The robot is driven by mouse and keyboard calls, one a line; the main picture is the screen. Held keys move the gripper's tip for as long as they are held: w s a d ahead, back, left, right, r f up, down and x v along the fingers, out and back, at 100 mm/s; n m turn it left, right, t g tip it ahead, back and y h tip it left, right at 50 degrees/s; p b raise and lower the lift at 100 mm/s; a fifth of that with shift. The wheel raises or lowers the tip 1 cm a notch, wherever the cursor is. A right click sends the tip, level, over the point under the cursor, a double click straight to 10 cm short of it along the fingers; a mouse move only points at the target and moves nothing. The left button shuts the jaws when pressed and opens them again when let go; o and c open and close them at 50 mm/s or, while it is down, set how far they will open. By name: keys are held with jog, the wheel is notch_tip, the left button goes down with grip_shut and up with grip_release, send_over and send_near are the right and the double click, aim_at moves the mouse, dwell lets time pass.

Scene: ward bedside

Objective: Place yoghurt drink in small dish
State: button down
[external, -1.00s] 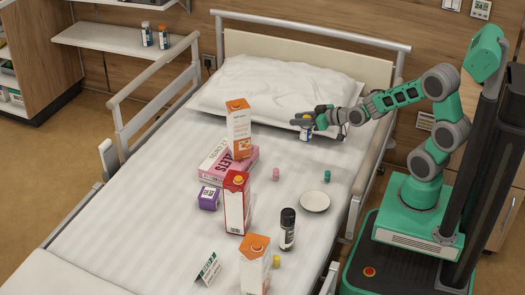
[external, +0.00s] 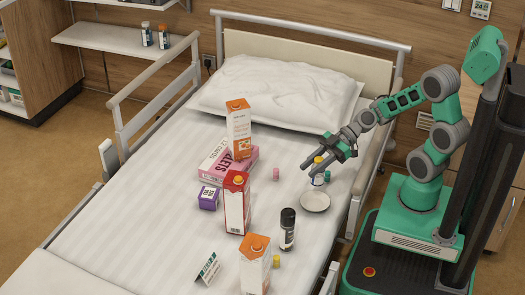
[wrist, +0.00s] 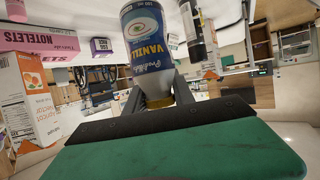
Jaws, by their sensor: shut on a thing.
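My gripper (external: 317,166) is shut on the yoghurt drink (external: 318,178), a small white bottle with a yellow cap and a blue label. In the external view the bottle looks roughly upright, just beyond the far rim of the small dish (external: 316,202). I cannot tell its height above the bed. In the wrist view my gripper (wrist: 159,88) grips the yoghurt drink (wrist: 153,38) near its yellow cap, and the label reads "VANILL". The small dish is white, round and empty, at the right side of the bed. I cannot make it out in the wrist view.
A teal small item (external: 327,175) stands close right of the bottle and a pink one (external: 276,174) to its left. A black bottle (external: 287,229) stands nearer the camera, left of the dish. Cartons (external: 236,204) and a pink box (external: 220,165) occupy the bed's middle. A bed rail (external: 370,165) runs right.

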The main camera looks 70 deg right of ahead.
aim_at(317, 180)
notch_tip(317, 180, down, 10)
jog(key=b, duration=0.4)
jog(key=shift+r, duration=0.1)
jog(key=c, duration=1.1)
grip_release()
jog(key=shift+o, duration=0.2)
jog(key=shift+d+r, duration=0.2)
jog(key=p+v, duration=0.2)
jog(key=v, duration=0.1)
jog(key=shift+r, duration=0.4)
notch_tip(317, 180, up, 6)
jog(key=shift+a+f+p, duration=0.1)
jog(key=shift+a+p, duration=0.1)
jog(key=shift+p, duration=1.05)
